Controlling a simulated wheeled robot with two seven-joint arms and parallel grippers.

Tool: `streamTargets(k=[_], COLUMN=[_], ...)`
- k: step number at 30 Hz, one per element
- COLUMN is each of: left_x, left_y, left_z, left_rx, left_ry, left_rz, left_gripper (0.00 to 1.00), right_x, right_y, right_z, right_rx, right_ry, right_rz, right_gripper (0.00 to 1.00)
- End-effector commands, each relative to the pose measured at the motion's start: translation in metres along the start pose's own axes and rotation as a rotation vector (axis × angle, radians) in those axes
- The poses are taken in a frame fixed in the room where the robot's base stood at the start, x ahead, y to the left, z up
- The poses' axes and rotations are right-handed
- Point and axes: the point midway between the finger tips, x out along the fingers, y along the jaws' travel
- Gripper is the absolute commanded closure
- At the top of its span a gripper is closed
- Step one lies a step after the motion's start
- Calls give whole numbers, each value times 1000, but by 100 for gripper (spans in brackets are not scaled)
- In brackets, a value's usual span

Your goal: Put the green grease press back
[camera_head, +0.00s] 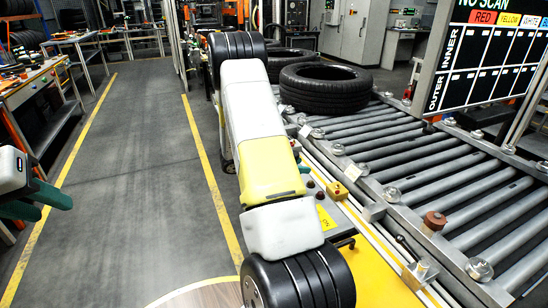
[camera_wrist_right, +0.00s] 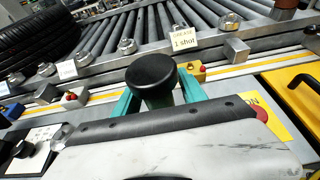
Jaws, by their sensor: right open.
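In the right wrist view, a round black knob (camera_wrist_right: 151,70) tops a dark, greenish short body, which I take to be the grease press (camera_wrist_right: 159,101). My right gripper (camera_wrist_right: 160,91) is open, with one teal finger on each side of that body. I cannot tell whether the fingers touch it. The lower part of the press is hidden behind my gripper's housing. A small sign reading "GREASE 1 shot" (camera_wrist_right: 183,40) stands behind it at the conveyor edge. My left gripper (camera_head: 38,203) is at the left edge of the head view, over the floor, partly cut off.
The roller conveyor (camera_head: 430,165) runs along the right, with a tyre (camera_head: 325,88) lying on it. A yellow button box (camera_head: 337,190) sits on its near edge. A status board (camera_head: 490,60) stands at the upper right. A workbench (camera_head: 38,80) is at the left; the aisle floor is clear.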

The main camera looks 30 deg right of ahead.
Motion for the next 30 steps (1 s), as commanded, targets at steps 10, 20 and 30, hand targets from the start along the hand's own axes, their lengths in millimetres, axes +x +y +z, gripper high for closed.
streamTargets(k=[10,20,30], left_x=[0,0,0], left_y=[0,0,0], left_z=[0,0,0], left_rx=[0,0,0], left_ry=[0,0,0], left_rz=[0,0,0], left_gripper=[64,64,64], right_x=[-55,-112,-137], right_y=[2,1,-30], right_z=[2,2,28], right_rx=[1,1,168], right_ry=[1,-1,155], right_rz=[6,2,-75], right_gripper=[51,51,51])
